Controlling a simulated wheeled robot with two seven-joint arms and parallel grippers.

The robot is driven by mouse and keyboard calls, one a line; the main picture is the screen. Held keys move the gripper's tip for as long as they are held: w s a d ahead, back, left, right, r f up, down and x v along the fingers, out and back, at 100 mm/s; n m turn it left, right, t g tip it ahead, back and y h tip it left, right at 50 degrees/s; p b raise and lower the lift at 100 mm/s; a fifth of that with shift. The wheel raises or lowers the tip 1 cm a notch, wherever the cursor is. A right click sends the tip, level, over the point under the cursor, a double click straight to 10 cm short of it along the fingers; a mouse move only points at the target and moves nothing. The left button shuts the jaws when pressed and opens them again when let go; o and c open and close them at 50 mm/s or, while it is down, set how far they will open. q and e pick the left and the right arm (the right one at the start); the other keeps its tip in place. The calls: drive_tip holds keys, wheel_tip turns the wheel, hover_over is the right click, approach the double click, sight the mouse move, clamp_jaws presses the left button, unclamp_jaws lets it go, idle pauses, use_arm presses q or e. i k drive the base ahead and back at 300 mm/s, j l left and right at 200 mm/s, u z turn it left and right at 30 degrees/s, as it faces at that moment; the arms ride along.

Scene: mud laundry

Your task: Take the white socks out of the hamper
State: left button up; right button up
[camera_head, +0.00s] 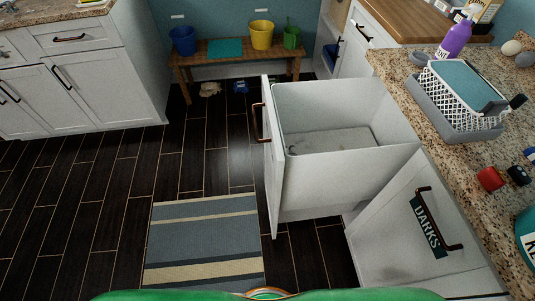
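A white pull-out hamper (345,100) stands open below the right counter, its bronze handle (257,121) on the side facing left. I look down into it over the near wall. A pale grey surface (340,139) shows inside, and a small dark spot lies near its left corner. I cannot make out any white socks; the near part of the inside is hidden by the near wall. Neither of my grippers is in view.
A shut front labelled DARKS (426,225) is near right. The granite counter (450,168) holds a white lattice basket (447,98), a purple bottle (456,38) and small items. A striped rug (205,240) lies left of the hamper. A bench (240,61) with buckets stands behind.

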sight(292, 149)
drive_tip(key=z, duration=0.25)
drive_tip(key=i+j+z, duration=0.25)
drive_tip(key=z, duration=0.2)
drive_tip(key=i+j+z, duration=0.15)
drive_tip(key=j+z, duration=0.3)
drive_tip(key=i+j+z, duration=0.1)
drive_tip(key=j+z, duration=1.25)
drive_tip(key=k+j+z, duration=0.1)
drive_tip(key=j+z, duration=0.4)
drive_tip(key=k+j+z, duration=0.2)
drive_tip(key=j+z, duration=0.25)
drive_tip(key=l, duration=0.05)
